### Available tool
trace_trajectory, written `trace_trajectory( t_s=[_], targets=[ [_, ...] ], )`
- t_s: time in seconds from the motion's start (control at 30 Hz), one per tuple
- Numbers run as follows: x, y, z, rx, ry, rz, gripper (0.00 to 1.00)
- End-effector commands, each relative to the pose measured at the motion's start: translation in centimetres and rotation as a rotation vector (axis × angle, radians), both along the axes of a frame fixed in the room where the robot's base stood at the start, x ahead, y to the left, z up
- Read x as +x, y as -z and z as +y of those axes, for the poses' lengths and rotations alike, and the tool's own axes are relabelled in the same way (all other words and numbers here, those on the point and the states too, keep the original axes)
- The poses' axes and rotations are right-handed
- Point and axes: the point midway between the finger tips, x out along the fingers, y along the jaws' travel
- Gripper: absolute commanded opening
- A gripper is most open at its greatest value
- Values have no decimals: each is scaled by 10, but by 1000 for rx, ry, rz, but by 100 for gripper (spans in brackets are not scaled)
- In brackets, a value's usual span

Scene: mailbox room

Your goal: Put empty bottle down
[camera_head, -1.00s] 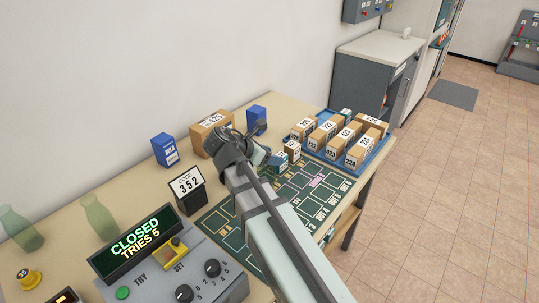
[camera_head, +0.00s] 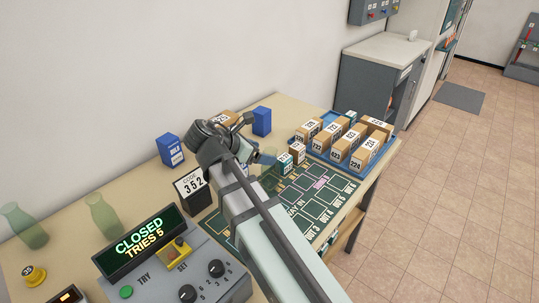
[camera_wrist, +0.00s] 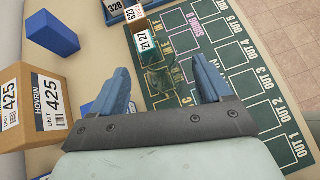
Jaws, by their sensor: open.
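A translucent green bottle (camera_wrist: 157,78) shows faintly between my fingers in the wrist view, over the dark green marked mat (camera_wrist: 220,65). In the head view the see-through bottle (camera_head: 269,178) appears just below my gripper, partly hidden by my arm. My gripper (camera_wrist: 163,70) is open, its two blue fingers spread apart on either side of the bottle in the picture. In the head view my gripper (camera_head: 257,140) is above the far edge of the mat. Whether a finger touches the bottle cannot be told.
Small boxes (camera_wrist: 150,42) stand beyond the bottle. A 425 carton (camera_wrist: 40,105) and a blue box (camera_wrist: 52,32) stand left. A blue tray (camera_head: 350,167) holds several cartons.

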Motion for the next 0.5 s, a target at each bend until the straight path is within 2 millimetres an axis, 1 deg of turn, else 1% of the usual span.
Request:
trace_trajectory(
  t_s=[0.03, 0.1, 0.2, 0.33, 0.5],
  targets=[
    [-4, -7, 7, 1, -2, -2, 78],
    [-8, -13, 15, 1, -2, -1, 78],
    [-14, -21, 23, 0, -2, -2, 78],
    [-19, -28, 30, -1, -1, -1, 78],
    [-22, -31, 34, -1, 1, 0, 78]
  ],
)
